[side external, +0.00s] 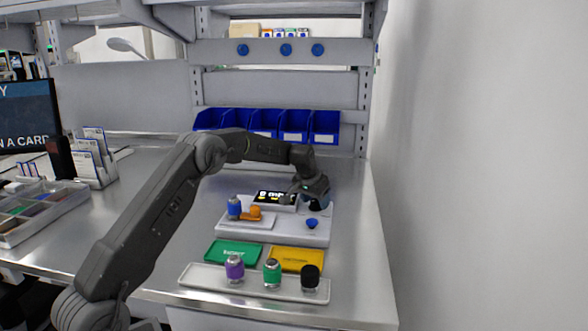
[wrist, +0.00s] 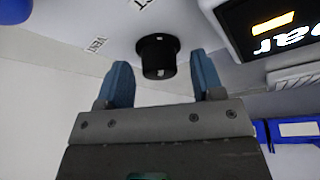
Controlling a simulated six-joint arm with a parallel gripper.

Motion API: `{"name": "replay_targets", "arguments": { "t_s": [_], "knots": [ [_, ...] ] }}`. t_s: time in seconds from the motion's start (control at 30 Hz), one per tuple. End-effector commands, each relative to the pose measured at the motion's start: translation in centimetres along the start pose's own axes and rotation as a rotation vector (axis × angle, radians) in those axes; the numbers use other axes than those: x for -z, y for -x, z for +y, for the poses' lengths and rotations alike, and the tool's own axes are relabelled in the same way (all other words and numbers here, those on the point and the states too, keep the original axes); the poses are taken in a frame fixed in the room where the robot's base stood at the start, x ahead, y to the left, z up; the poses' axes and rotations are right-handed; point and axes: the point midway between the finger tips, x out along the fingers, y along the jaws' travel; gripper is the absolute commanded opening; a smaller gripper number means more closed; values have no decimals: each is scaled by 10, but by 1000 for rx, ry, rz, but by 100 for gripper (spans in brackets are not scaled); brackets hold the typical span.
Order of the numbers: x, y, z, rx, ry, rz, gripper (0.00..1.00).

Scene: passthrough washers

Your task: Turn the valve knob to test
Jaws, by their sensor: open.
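The valve knob (wrist: 157,55) is a short black cylinder with a small light mark, standing on a white panel in the wrist view. Printed labels sit beside it; one reads VENT (wrist: 96,44), and another at the top edge is cut off. My gripper (wrist: 160,66) is open, with its two blue-padded fingers on either side of the knob and gaps visible. In the side external view my gripper (side external: 317,199) is low over the right part of the white fixture (side external: 292,236). The knob cannot be made out clearly there.
A lit display (side external: 275,198) stands beside my gripper. A blue canister (side external: 234,207), an orange part (side external: 256,212) and a blue knob-like part (side external: 312,223) are on the fixture. Green (side external: 233,252) and yellow (side external: 297,259) mats and a tray (side external: 205,281) of canisters lie in front.

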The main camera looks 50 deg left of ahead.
Motion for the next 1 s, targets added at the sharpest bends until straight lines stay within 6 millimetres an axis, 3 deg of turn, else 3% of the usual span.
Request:
{"name": "replay_targets", "arguments": {
  "t_s": [0.27, 1.0],
  "knots": [
    [0, 0, 1, 91, 213, 1, 61],
    [0, 145, 14, 84, 205, 2, 61]
  ]
}}
